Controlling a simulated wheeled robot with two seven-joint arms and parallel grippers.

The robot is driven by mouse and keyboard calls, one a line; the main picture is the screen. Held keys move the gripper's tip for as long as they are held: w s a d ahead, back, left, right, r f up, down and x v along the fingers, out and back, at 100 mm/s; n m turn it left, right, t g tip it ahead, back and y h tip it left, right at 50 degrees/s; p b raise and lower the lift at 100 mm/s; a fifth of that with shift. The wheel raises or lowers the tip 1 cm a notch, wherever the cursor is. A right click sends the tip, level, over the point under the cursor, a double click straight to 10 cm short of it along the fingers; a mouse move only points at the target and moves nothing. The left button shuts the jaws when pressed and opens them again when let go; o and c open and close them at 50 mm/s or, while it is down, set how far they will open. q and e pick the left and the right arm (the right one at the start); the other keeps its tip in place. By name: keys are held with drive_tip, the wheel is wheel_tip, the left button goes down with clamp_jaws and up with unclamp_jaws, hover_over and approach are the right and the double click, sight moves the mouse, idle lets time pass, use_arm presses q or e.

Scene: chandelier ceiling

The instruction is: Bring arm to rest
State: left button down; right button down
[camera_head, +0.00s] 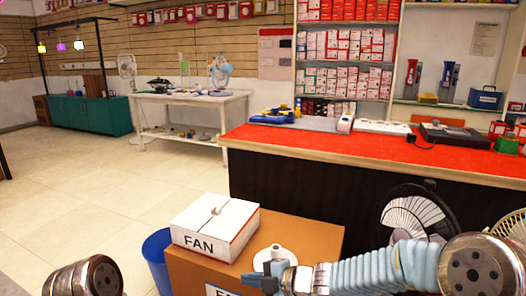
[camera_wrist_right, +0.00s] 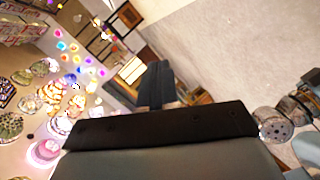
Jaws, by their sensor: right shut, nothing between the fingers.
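My right arm reaches in from the lower right of the head view, its forearm lying level across the bottom. My right gripper (camera_head: 258,276) points left, in front of the cardboard box (camera_head: 303,236). In the right wrist view the dark fingers (camera_wrist_right: 157,84) are together with nothing between them. Only a round metal joint of my left arm shows at the lower left of the head view. My left gripper is out of view.
A white FAN box (camera_head: 214,226) and a white round-based item (camera_head: 274,257) are on the cardboard box. A blue bin (camera_head: 158,258) stands left of it. A red-topped counter (camera_head: 330,145) is behind; fans stand at right. The tiled floor at left is open.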

drive_tip(key=s+d+f+m+h, duration=0.2)
drive_tip(key=s+d+f+m, duration=0.1)
drive_tip(key=f+m, duration=0.5)
drive_tip(key=s+d+f+m+h, duration=0.2)
drive_tip(key=d+f+m, duration=0.3)
drive_tip(key=f, duration=0.5)
drive_tip(key=s+d+f+m+g+h, duration=0.1)
drive_tip(key=s+d+f+m+g, duration=0.1)
drive_tip(key=s+f+m, duration=0.4)
drive_tip(key=s+d+f+m+g+h, duration=0.2)
drive_tip(key=s+f+m, duration=0.5)
drive_tip(key=s, duration=0.5)
drive_tip(key=shift+s+d+f+m+g, duration=0.2)
drive_tip(key=shift+s+d+m+g, duration=0.15)
drive_tip(key=shift+d+g, duration=0.45)
